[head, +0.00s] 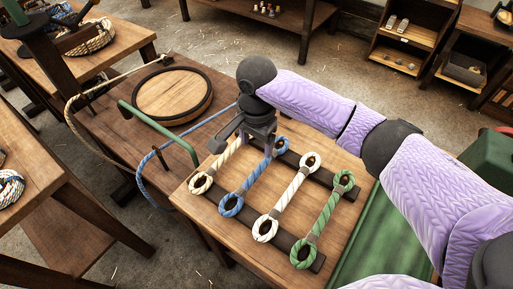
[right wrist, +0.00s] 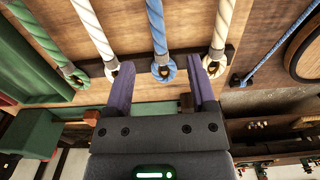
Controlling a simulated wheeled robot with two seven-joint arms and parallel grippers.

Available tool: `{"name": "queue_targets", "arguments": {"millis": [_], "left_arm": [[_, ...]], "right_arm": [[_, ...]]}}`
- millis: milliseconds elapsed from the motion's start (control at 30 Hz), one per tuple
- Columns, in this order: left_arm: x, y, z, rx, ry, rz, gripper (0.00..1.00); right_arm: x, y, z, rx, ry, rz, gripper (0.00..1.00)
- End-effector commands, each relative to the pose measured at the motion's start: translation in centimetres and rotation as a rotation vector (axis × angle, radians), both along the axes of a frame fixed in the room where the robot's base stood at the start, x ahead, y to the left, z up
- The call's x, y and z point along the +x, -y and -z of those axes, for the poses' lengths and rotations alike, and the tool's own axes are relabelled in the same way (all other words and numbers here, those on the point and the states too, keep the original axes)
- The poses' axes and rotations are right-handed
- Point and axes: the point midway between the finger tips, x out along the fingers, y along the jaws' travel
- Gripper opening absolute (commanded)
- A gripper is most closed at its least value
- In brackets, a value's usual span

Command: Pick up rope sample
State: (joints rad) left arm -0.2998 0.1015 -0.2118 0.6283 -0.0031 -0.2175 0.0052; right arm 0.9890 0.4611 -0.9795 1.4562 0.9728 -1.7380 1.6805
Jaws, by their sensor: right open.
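Several rope samples with an eye at each end lie side by side across two dark bars on a wooden table (head: 208,218). They are cream (head: 217,167), blue (head: 243,188), white (head: 286,202) and green (head: 328,222). My right gripper (head: 243,148) is open above the far ends of the cream and blue samples and partly hides them. In the right wrist view, the blue sample's eye (right wrist: 163,69) shows between the open fingers (right wrist: 161,62). The white sample (right wrist: 93,30) is left of it and the cream one (right wrist: 222,28) right. Contact cannot be told. My left gripper is not in view.
A round wooden lid or barrel top (head: 172,94) sits on the table behind, with a green bent rail (head: 157,131) beside it. A loose blue rope (head: 146,186) hangs over the edge. Green material (head: 372,240) lies at the table's right. Shelves stand at the back.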

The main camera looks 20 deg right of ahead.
Motion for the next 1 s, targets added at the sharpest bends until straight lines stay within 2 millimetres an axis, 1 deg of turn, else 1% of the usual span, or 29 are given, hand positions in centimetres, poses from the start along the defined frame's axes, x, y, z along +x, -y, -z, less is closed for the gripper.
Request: {"name": "queue_targets", "arguments": {"millis": [33, 200, 333, 400, 500, 600, 700, 733, 767, 800, 867, 900, 967, 1000], "left_arm": [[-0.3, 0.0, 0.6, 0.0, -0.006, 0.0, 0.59], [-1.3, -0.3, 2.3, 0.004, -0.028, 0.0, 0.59], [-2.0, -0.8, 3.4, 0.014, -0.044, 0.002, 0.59], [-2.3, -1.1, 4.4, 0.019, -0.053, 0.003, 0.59], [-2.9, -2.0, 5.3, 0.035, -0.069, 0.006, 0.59], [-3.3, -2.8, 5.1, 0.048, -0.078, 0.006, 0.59], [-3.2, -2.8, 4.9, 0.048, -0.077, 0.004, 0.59], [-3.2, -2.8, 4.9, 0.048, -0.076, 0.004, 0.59], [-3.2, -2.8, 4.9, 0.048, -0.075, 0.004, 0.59], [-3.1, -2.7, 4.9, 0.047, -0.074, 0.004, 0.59], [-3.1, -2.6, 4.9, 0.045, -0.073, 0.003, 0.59], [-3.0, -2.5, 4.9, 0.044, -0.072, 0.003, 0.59], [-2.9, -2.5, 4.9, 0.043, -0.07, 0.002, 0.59], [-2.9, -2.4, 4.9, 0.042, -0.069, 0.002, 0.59]], "right_arm": [[0.0, 0.0, 1.0, -0.002, -0.004, 0.0, 0.72], [0.0, 0.1, 4.5, -0.002, -0.005, 0.001, 0.72], [0.2, 0.4, 6.4, -0.002, -0.002, 0.001, 0.72], [0.3, 0.7, 8.0, -0.002, -0.005, 0.001, 0.72], [0.3, 0.7, 9.8, -0.002, -0.004, -0.001, 0.72], [0.3, 0.7, 9.8, -0.001, -0.001, -0.001, 0.72], [0.3, 0.7, 9.6, -0.001, -0.001, -0.001, 0.72], [0.3, 0.7, 9.6, -0.001, -0.001, -0.001, 0.68], [0.3, 0.7, 9.6, 0.0, 0.0, -0.001, 0.61], [0.3, 0.7, 9.6, 0.0, 0.0, -0.001, 0.53], [0.3, 0.7, 9.6, 0.0, 0.0, -0.001, 0.4], [0.3, 0.7, 9.6, 0.0, 0.0, -0.001, 0.32], [0.3, 0.7, 9.6, -0.001, -0.001, -0.001, 0.19], [0.3, 0.7, 9.6, -0.001, -0.001, -0.001, 0.11]]}}
